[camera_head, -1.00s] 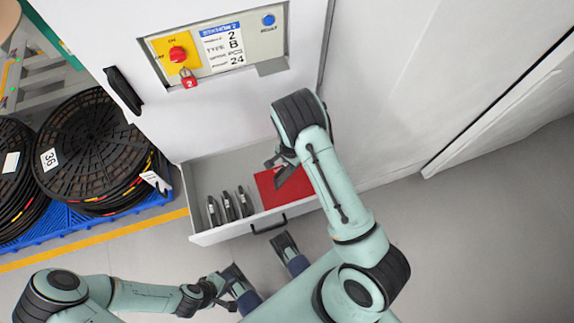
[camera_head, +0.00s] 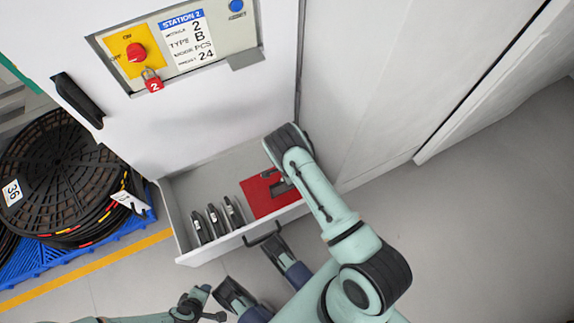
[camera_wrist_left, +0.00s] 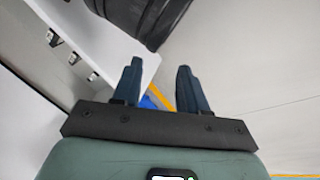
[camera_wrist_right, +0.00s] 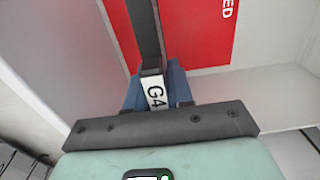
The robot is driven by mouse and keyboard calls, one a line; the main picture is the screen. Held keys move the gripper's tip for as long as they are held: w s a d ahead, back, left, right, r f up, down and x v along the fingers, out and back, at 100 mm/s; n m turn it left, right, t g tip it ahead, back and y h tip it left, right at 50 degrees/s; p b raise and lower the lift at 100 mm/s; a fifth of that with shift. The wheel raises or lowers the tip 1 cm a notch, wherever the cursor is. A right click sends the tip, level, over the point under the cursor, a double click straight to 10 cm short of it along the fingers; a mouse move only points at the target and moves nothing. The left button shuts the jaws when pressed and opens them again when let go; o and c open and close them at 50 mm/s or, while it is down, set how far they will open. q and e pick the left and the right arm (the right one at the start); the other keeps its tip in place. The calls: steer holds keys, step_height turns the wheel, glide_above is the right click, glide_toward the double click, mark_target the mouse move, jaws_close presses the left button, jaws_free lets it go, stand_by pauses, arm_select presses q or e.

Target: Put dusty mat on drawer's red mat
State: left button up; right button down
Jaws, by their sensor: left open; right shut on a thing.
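The red mat (camera_head: 258,203) lies in the right part of the open drawer (camera_head: 216,245). My right gripper (camera_head: 282,187) is over the red mat. In the right wrist view its blue fingers (camera_wrist_right: 158,90) are shut on a dark flat bar (camera_wrist_right: 146,35) with a white G4 tag. The red mat (camera_wrist_right: 200,35) shows behind the bar, with part of a white word on it. I cannot tell whether the bar touches the mat. No thing is clearly recognisable as a dusty mat. My left gripper (camera_wrist_left: 157,85) is open and empty, low outside the drawer.
Several dark tagged pieces (camera_head: 215,220) stand in the drawer left of the red mat. The station panel (camera_head: 165,50) with a red knob and padlock is above. Stacked black reels (camera_head: 70,175) sit on a blue pallet at left. Floor at right is clear.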

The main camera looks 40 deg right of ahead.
step_height(320, 180, down, 5)
steer(key=shift+r+b, duration=0.1)
steer(key=shift+b, duration=0.6)
arm_select(q)
steer(key=shift+w+a+f+t, duration=0.15)
steer(key=shift+w+a+f, duration=0.2)
steer(key=shift+w, duration=0.25)
steer(key=shift+w+a+f+t, duration=0.15)
steer(key=shift+w+a+f, duration=0.15)
steer(key=shift+w, duration=0.25)
steer(key=shift+s+f, duration=0.1)
arm_select(e)
steer(key=c, duration=1)
jaws_free()
arm_select(q)
steer(key=shift+s+f, duration=0.35)
